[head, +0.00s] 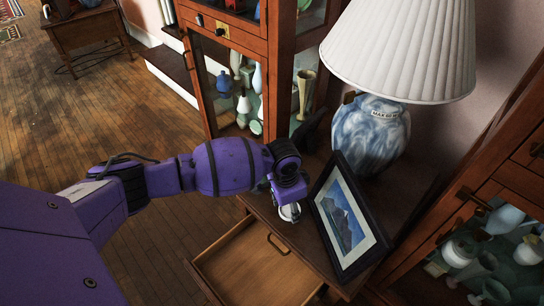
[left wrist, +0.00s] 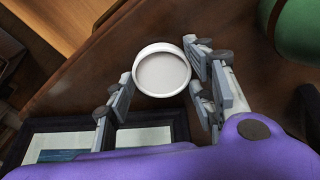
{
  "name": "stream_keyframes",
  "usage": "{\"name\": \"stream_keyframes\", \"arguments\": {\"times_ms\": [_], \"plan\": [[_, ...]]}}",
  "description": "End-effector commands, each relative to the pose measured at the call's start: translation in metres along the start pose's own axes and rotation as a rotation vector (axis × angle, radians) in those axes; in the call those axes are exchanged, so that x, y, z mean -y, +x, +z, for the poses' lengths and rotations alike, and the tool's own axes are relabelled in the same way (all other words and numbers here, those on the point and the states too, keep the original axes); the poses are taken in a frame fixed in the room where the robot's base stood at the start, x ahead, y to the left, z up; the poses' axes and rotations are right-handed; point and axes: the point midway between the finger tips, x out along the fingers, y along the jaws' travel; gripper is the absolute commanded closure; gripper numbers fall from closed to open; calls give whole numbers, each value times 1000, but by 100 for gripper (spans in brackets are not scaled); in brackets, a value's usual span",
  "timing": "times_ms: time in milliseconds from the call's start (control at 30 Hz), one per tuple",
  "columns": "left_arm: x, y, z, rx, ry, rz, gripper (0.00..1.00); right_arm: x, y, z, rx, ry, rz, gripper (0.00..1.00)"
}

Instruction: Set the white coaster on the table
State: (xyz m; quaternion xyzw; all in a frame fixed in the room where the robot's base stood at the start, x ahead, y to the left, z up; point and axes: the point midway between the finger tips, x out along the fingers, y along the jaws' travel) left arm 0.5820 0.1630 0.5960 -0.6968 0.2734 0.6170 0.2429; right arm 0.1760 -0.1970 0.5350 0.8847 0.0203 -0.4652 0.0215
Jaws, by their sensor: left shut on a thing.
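The white coaster (left wrist: 163,75) is a round, shallow, rimmed disc, seen between the fingers of my left gripper (left wrist: 163,84) in the left wrist view. The fingers are closed on its opposite sides. In the head view, my left gripper (head: 287,199) is over the left front part of the small wooden table (head: 297,237), with the coaster (head: 290,213) showing pale below it. I cannot tell whether the coaster touches the tabletop or hangs just above it. My right gripper is not in view.
A framed picture (head: 350,218) stands tilted just right of my gripper. A blue-white lamp (head: 368,135) stands behind it. The table's drawer (head: 255,262) is open in front. Glass cabinets (head: 232,85) stand behind and at right. A green object (left wrist: 298,28) shows in the wrist view.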

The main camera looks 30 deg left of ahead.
Motion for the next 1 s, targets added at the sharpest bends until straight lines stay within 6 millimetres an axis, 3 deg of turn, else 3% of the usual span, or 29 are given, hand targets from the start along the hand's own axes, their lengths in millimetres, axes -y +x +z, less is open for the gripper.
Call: {"name": "stream_keyframes", "arguments": {"times_ms": [233,267,400,767,1000], "plan": [[2,-1,-3,-5,1,-4,77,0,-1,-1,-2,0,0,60],[2,0,-3,-5,1,-4,49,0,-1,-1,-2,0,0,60],[2,-1,-3,-5,1,-4,31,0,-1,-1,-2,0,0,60],[2,-4,-4,-6,2,-5,31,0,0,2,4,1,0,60],[2,-43,-4,-8,3,-7,31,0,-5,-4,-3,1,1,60]]}}
